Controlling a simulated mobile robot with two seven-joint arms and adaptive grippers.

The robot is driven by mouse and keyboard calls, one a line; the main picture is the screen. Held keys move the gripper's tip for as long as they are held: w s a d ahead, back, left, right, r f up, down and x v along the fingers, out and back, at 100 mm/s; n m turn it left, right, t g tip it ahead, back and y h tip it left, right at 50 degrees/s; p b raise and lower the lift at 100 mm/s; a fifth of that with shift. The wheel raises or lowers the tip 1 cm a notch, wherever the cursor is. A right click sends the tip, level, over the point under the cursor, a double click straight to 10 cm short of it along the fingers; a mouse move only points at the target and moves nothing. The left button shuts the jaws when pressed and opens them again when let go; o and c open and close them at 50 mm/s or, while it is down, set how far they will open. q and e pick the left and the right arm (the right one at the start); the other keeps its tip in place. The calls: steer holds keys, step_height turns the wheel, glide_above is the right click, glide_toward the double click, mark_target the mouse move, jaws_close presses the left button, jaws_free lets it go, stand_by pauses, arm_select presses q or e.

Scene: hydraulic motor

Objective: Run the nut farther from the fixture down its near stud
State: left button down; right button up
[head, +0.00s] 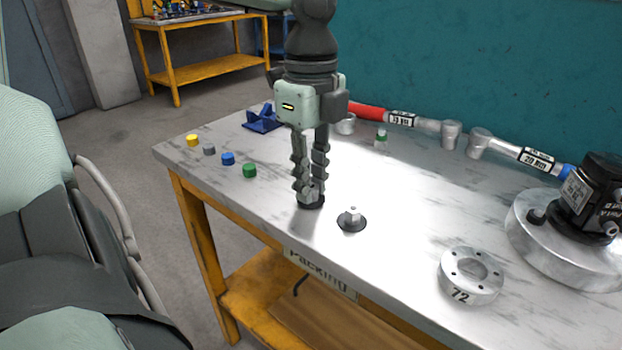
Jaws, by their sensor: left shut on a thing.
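My left gripper (311,190) points straight down at the bench, its fingers shut on a small metal nut (313,197). The nut is mostly hidden between the fingertips, and a black round base (312,205) shows below it on the bench. A second metal nut (352,214) stands on a similar black disc to the right, apart from the gripper. At the right, a black hydraulic motor (590,196) sits on a large round metal fixture (540,245). A black knob-like part (537,214) stands on the fixture's left side; I cannot make out a stud. My right gripper is out of view.
A metal ring marked 72 (470,276) lies between nut and fixture. Yellow, grey, blue and green caps (250,170) lie at the left. A blue holder (263,119), a red-handled tool (370,112) and a blue-handled tool (535,158) lie along the back.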

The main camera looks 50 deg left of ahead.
arm_select(q)
steer(key=shift+r+p, duration=1.35)
steer(key=shift+r, duration=1.5)
